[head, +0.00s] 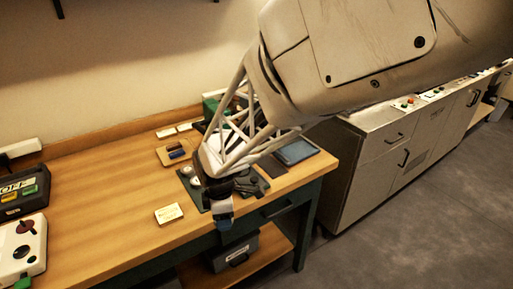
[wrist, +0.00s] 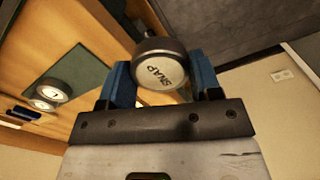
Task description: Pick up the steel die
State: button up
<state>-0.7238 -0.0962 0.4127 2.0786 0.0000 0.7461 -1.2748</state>
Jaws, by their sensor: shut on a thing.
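The steel die (wrist: 162,72) is a short round piece with a dark metal rim and a pale face lettered "SNAP". In the wrist view it sits between the two blue fingers of my gripper (wrist: 163,84), which is shut on it. In the head view my gripper (head: 222,221) hangs at the table's front edge, to the right of the small cream card. The die cannot be made out clearly in the head view.
Round pale-faced pieces (wrist: 54,88) lie on a dark green mat (wrist: 82,62). A cream card (head: 169,213) lies left of my gripper. A dark tablet-like panel (head: 296,151) lies at the right end. A grey box (head: 233,252) stands on the shelf below. The table's left-middle is clear.

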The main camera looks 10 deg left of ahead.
jog(key=shift+s+d+r, duration=0.1)
jog(key=shift+s+d, duration=0.4)
jog(key=shift+s, duration=0.15)
jog(key=shift+w, duration=0.15)
jog(key=shift+m, duration=0.6)
jog(key=w, duration=0.7)
jog(key=w+r, duration=0.1)
jog(key=w, duration=0.6)
jog(key=w+r, duration=0.1)
jog(key=w, duration=0.6)
jog(key=shift+a, duration=0.15)
jog(key=shift+n, duration=0.4)
jog(key=w, duration=0.1)
jog(key=w+a, duration=0.1)
jog(key=w, duration=0.1)
jog(key=w+a+r, duration=0.1)
jog(key=shift+w+r, duration=0.1)
jog(key=shift+w, duration=0.2)
jog(key=shift+w+a+r, duration=0.25)
jog(key=shift+w+a, duration=0.1)
jog(key=shift+w, duration=0.4)
jog(key=shift+f, duration=0.2)
jog(key=shift+f, duration=2.7)
